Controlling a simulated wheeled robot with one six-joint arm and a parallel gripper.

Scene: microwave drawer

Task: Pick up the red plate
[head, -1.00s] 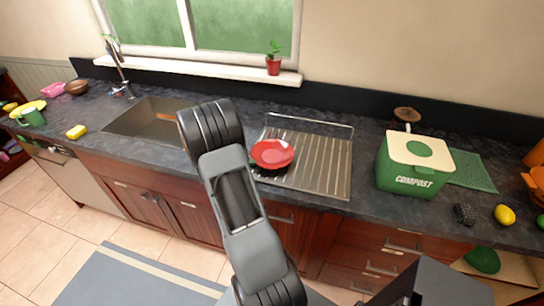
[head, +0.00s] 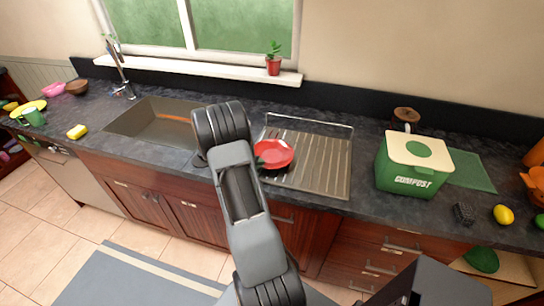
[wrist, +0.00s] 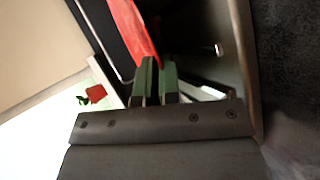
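The red plate (head: 274,153) lies at the left end of the metal drainboard (head: 322,170), right of the sink. In the wrist view the plate (wrist: 132,28) shows nearly edge-on, and its rim runs down to my fingertips. My gripper (wrist: 157,68) has its two green fingers close together, with the plate's rim between them. In the head view my arm hides most of the gripper; a dark fingertip shows at the plate's left rim. The plate appears to rest on the drainboard still.
The sink (head: 155,122) with its faucet (head: 120,70) is to the left. A green compost bin (head: 405,170) stands right of the drainboard, with a yellow lemon (head: 503,214) farther right. A potted plant (head: 273,62) sits on the windowsill behind.

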